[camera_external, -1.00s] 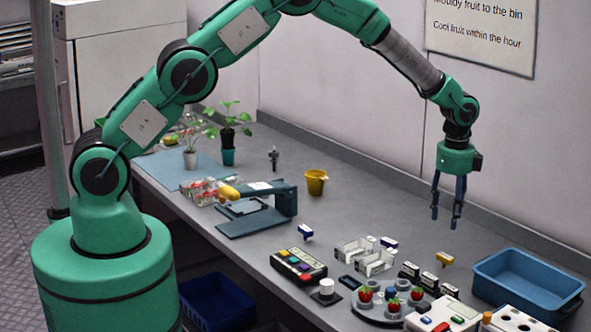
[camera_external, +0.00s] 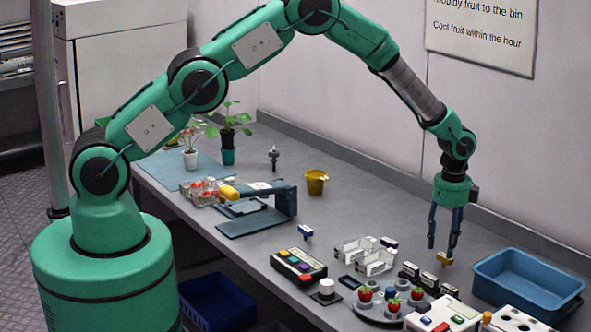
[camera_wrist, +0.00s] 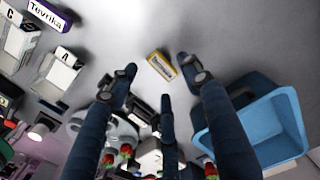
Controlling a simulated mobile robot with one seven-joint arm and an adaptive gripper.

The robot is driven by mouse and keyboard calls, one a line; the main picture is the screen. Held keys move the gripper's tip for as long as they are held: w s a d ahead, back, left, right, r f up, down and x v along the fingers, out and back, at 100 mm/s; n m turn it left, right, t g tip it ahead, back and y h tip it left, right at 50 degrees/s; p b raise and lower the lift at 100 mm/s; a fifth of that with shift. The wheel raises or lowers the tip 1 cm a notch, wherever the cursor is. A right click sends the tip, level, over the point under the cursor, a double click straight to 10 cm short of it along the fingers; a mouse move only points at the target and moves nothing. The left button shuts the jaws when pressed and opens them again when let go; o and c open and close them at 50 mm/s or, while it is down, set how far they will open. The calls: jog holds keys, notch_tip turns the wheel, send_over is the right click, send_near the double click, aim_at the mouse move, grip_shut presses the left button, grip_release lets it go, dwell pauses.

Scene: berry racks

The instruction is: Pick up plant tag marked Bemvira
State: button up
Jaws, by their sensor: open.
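A yellow plant tag (camera_external: 444,259) stands on the bench left of the blue bin. In the wrist view the yellow tag (camera_wrist: 161,66) shows a white label with dark lettering, too small to read surely. My gripper (camera_external: 442,247) is open and empty, with its fingers pointing down just above and around the yellow tag. In the wrist view the fingertips (camera_wrist: 156,80) are spread apart, with the tag in the gap between them. A purple tag (camera_wrist: 46,15) reads Tevrika; it also shows in the external view (camera_external: 389,242). A blue tag (camera_external: 305,231) stands further left.
A blue bin (camera_external: 478,283) stands close on the right of my gripper. Black-and-white holders (camera_external: 428,281) and a round tray with strawberries (camera_external: 375,314) are in front. Clear trays (camera_external: 372,262) stand to the left. Bench behind the tag is clear.

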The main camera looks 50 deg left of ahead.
aim_at(444, 257)
jog(key=shift+f, duration=2.55)
jog(key=c, duration=0.9)
